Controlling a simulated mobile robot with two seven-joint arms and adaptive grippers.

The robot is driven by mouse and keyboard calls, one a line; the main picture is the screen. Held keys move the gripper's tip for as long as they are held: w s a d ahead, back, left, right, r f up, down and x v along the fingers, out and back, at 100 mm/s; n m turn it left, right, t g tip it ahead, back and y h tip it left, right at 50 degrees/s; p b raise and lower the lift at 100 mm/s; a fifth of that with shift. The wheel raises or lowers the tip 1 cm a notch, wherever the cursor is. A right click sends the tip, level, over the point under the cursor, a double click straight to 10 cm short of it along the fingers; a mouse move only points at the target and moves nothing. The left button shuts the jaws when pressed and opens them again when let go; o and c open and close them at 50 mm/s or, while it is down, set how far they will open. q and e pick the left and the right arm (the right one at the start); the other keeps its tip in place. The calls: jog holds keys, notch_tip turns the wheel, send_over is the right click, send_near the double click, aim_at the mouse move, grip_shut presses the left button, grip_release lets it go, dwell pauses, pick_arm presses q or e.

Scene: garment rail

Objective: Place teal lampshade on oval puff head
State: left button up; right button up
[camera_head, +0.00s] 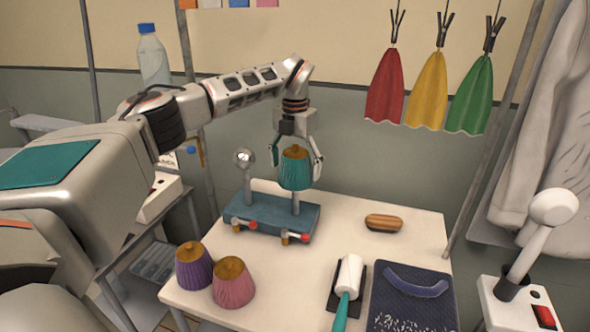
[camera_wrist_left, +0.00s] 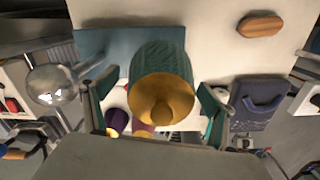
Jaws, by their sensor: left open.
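The teal lampshade (camera_head: 295,170) sits upright over the top of the right post of the blue two-post base (camera_head: 262,217). In the left wrist view the teal lampshade (camera_wrist_left: 162,75) fills the middle, with its gold top toward the camera. My left gripper (camera_head: 298,160) is open above and around the lampshade, its fingers apart from the sides. The left post carries a bare shiny ball head (camera_head: 244,157), also in the left wrist view (camera_wrist_left: 52,84). The right post's head is hidden under the shade. My right gripper is not in view.
A purple shade (camera_head: 193,266) and a pink shade (camera_head: 233,283) stand at the table's front left. A wooden brush (camera_head: 384,222), a lint roller (camera_head: 348,280) and a dark mat (camera_head: 412,300) lie to the right. Red, yellow and green cloths hang behind.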

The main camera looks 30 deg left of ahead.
aim_at(295, 145)
pick_arm(q)
notch_tip(295, 145, up, 12)
jog(key=shift+f, duration=0.2)
dwell(0.8)
